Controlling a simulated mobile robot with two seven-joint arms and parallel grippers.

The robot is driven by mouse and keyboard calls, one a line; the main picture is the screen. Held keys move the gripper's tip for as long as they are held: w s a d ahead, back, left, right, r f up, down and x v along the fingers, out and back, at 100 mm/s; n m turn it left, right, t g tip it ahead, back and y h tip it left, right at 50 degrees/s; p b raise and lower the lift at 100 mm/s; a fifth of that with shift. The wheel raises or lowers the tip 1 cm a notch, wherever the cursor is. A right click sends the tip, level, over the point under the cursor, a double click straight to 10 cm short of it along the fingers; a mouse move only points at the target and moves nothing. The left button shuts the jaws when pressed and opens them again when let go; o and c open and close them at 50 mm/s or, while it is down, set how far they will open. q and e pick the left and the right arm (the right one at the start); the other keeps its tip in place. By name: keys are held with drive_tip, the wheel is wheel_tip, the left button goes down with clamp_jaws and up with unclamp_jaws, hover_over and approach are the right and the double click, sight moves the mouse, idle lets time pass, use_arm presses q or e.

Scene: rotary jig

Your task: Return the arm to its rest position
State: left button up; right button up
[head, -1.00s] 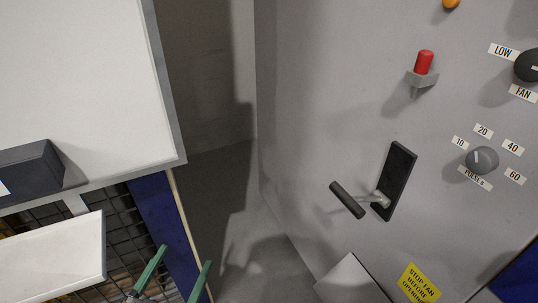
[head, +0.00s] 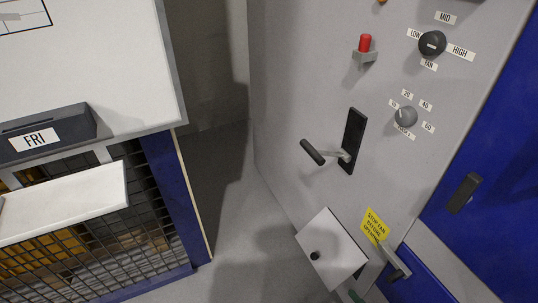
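No full gripper shows in the head view now. A small green sliver (head: 355,297) at the bottom edge, just below the white box, looks like a fingertip of my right gripper. Its other finger and anything between them are out of the picture. My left gripper is out of view. The grey panel (head: 290,60) carries a black lever handle (head: 312,152) on a dark plate (head: 353,140), a red switch (head: 365,43), a fan knob (head: 432,43) and a grey pulse knob (head: 405,117). Nothing of mine touches them.
A white board (head: 90,70) with a dark FRI block (head: 45,133) stands at left above a white shelf (head: 65,203) and wire mesh. A blue door (head: 490,150) is at right. Floor between is clear.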

use_arm(q)
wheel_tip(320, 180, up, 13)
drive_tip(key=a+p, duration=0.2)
drive_tip(key=p, duration=1.2)
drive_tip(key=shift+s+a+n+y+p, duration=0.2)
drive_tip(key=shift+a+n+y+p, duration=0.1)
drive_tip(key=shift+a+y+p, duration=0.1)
use_arm(e)
drive_tip(key=s+a+r+n+g, duration=0.1)
drive_tip(key=a+r+n, duration=0.2)
drive_tip(key=r+n, duration=0.6)
drive_tip(key=s+a+r+n+g+h, duration=0.1)
drive_tip(key=s+a+r+n+g, duration=0.1)
drive_tip(key=r+n, duration=0.7)
drive_tip(key=n, duration=0.4)
drive_tip(key=shift+s+a+r+n, duration=0.3)
drive_tip(key=shift+a+r, duration=0.1)
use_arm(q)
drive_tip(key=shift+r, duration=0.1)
